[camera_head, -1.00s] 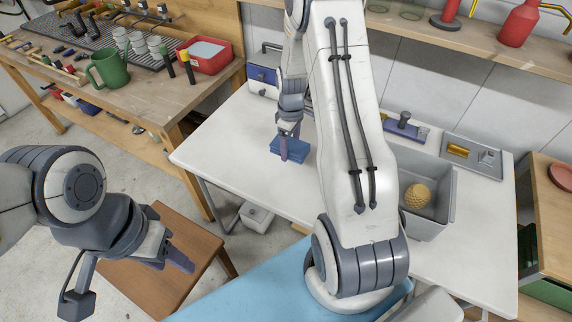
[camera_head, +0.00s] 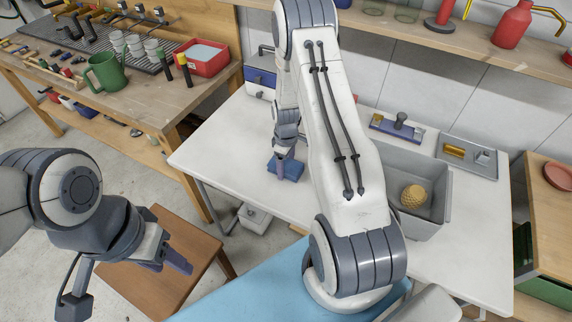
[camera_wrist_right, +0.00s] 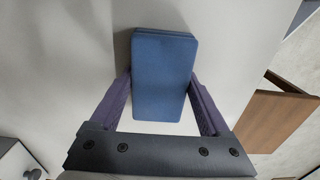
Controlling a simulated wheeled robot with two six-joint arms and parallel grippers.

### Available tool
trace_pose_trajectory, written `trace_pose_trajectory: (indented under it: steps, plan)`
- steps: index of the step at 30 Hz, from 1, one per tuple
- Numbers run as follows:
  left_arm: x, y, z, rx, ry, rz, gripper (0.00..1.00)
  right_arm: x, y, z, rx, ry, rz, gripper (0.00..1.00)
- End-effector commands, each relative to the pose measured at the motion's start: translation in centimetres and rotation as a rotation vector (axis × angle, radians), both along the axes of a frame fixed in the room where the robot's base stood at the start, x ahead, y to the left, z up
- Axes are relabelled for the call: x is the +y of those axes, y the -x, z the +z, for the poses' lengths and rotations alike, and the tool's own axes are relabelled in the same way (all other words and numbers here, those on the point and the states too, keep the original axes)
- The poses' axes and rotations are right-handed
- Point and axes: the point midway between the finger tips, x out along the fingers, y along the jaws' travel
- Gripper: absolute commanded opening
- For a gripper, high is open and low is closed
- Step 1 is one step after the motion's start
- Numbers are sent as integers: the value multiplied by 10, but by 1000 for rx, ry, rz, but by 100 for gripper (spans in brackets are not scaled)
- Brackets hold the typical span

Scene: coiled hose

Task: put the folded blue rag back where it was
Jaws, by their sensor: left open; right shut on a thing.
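The folded blue rag (camera_head: 288,169) is over the left part of the white worktop, left of my right arm. My right gripper (camera_head: 285,156) points down and is shut on it. In the right wrist view the rag (camera_wrist_right: 163,75) is a flat blue block between the two purple fingers of the right gripper (camera_wrist_right: 164,98). I cannot tell whether the rag touches the worktop. My left gripper (camera_head: 178,262) is open and empty, above a brown stool at the lower left.
The white worktop (camera_head: 225,150) is clear around the rag. A grey basin (camera_head: 434,215) with a yellow coiled thing (camera_head: 413,196) is on the right. A wooden bench at the left holds a green mug (camera_head: 105,72) and a red tub (camera_head: 208,57). The brown stool (camera_head: 150,290) stands below.

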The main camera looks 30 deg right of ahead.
Motion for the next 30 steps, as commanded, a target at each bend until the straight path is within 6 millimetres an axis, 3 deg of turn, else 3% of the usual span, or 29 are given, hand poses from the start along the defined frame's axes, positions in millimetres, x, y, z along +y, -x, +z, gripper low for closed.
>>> trace_pose_trajectory:
  steps: [1, 2, 15, 30]
  plan:
    - [0, 0, -1, 0, 0, 0, 50, 0, 0, -1, 0, 0, 0, 92]
    - [0, 0, 0, 0, 0, 0, 50, 0, 0, -1, 0, 0, 0, 100]
    - [0, 0, 1, 0, 0, 0, 50, 0, -1, 7, -1, 0, 0, 100]
    - [0, 0, -12, 0, 0, 0, 50, 0, -1, 103, -3, 2, 0, 100]
